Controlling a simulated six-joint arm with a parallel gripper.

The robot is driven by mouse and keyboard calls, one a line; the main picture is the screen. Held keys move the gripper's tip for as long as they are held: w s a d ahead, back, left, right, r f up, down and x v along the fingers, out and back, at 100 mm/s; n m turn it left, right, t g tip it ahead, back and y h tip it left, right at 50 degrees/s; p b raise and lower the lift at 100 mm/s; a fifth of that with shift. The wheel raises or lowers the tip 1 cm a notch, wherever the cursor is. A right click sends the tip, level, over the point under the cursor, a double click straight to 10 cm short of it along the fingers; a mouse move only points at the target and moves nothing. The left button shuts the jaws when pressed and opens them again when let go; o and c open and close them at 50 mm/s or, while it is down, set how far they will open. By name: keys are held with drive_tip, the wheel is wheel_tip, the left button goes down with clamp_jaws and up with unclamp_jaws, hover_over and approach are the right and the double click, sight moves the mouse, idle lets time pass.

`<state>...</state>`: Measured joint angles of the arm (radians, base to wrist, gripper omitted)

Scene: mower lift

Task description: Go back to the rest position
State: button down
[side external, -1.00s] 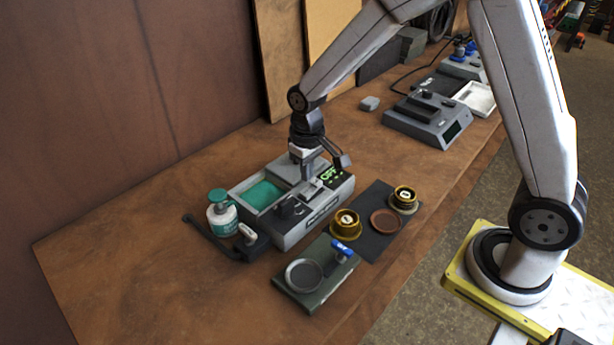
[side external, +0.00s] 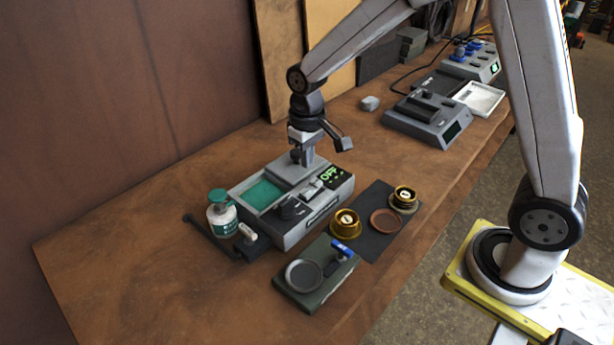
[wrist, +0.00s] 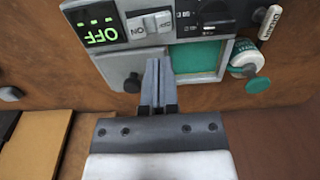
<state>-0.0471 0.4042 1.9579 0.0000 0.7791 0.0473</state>
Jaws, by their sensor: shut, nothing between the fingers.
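My gripper (side external: 303,160) is shut and empty above the grey machine (side external: 321,208), near its back part. The machine has a green-lined tray (side external: 263,195), a black knob and a lit display reading OFF (side external: 330,174). In the wrist view my shut fingertips (wrist: 157,64) point toward the machine's body, between a small black knob (wrist: 132,83) and the green tray (wrist: 196,55). A rocker switch (wrist: 149,24) lies beside the OFF display (wrist: 101,35). The exact gap between fingertips and machine is hard to tell.
A white bottle with a green cap (side external: 222,215) stands left of the machine. A dark mat (side external: 377,243) holds brass cups (side external: 346,223) and a reddish dish (side external: 385,221). A green-grey block with a round pan (side external: 304,274) sits in front. More devices (side external: 428,118) stand at the back right.

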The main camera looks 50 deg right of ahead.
drive_tip(key=s+d+t, duration=0.2)
drive_tip(key=s, duration=1.1)
drive_tip(key=shift+f+t, duration=0.3)
idle(0.6)
